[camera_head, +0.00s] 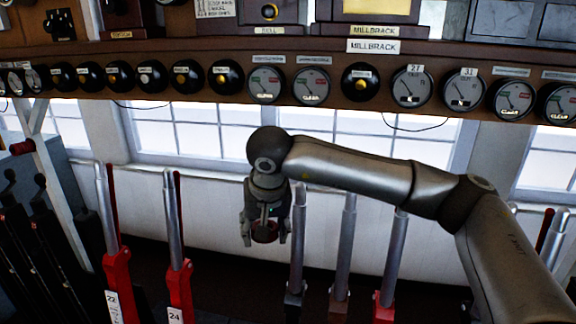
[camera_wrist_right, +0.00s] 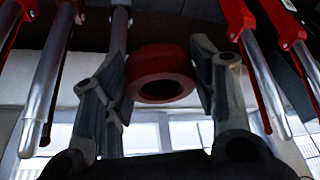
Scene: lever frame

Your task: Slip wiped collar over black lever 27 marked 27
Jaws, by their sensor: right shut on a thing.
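My right gripper (camera_head: 265,236) is shut on a dark red collar (camera_head: 264,232). In the right wrist view the collar (camera_wrist_right: 158,62) is a thick ring between the two fingers (camera_wrist_right: 160,85), with its round hole showing. The collar hangs in front of the window wall, left of a silver-handled lever (camera_head: 298,235) with a dark, black-looking lower part; it is not around any lever. That lever's number cannot be read, so I cannot confirm it is lever 27. My left gripper is not in view.
Red levers marked 22 (camera_head: 117,285) and 24 (camera_head: 179,290) stand left of my gripper. A shelf with gauges, one marked 27 (camera_head: 412,88), runs above.

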